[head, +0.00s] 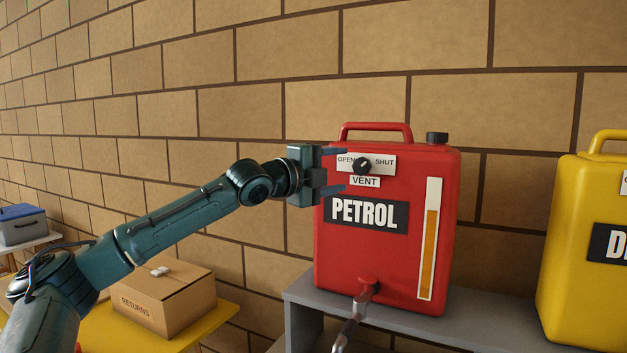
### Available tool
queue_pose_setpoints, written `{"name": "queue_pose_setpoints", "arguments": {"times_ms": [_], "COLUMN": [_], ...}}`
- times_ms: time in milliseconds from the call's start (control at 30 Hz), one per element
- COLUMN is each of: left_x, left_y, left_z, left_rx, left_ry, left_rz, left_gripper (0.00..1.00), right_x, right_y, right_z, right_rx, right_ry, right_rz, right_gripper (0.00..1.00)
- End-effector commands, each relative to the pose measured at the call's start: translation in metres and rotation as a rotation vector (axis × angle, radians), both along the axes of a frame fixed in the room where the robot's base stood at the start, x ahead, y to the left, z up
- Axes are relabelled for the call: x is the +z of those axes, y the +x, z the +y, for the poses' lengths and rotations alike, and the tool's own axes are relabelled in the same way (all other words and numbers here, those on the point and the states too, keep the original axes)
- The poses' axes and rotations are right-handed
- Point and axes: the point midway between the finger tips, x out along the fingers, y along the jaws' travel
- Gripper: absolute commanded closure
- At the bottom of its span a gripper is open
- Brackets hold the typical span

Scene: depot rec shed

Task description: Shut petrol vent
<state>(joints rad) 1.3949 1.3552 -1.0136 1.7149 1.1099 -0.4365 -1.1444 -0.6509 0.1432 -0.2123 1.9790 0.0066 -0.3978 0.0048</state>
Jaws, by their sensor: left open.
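The red petrol can (390,250) stands upright on a grey shelf, with a black "PETROL" label on its front. Near its top is a white plate marked "OPEN" on the left and "SHUT" on the right. A small round black vent knob (362,166) sits between these words, above a "VENT" label (365,182). The knob has a small light mark that seems to be at its upper right; its exact setting is too small to tell. My left gripper (346,169) is open and empty, its two fingers pointing right, tips just left of the knob. My right gripper is not in view.
The can has a red handle, a black cap (437,138), a level gauge (430,240) and a tap (368,287) low in front. A yellow can (585,260) stands to the right. A "RETURNS" box (165,300) sits on a yellow table at left. A block wall is behind.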

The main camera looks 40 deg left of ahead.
Motion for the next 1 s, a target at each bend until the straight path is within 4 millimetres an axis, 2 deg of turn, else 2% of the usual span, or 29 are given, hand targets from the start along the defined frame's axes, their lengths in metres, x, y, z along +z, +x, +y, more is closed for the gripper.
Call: {"name": "queue_pose_setpoints", "arguments": {"times_ms": [100, 333, 500, 1000], "left_x": [-0.003, -0.001, 0.000, 0.001], "left_y": [-0.027, -0.061, -0.068, -0.068], "left_z": [0.006, 0.010, 0.010, 0.010], "left_rx": [0.003, 0.001, 0.000, -0.001], "left_ry": [0.003, 0.001, 0.001, 0.000], "left_rz": [0.001, 0.001, 0.000, 0.000], "left_gripper": [0.42, 0.42, 0.42, 0.42], "right_x": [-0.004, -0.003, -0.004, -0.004], "right_y": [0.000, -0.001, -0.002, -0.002], "right_z": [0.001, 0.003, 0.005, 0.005], "right_rx": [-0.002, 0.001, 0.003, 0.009], "right_ry": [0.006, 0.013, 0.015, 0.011], "right_rz": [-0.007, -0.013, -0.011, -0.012], "right_gripper": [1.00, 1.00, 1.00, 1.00]}}
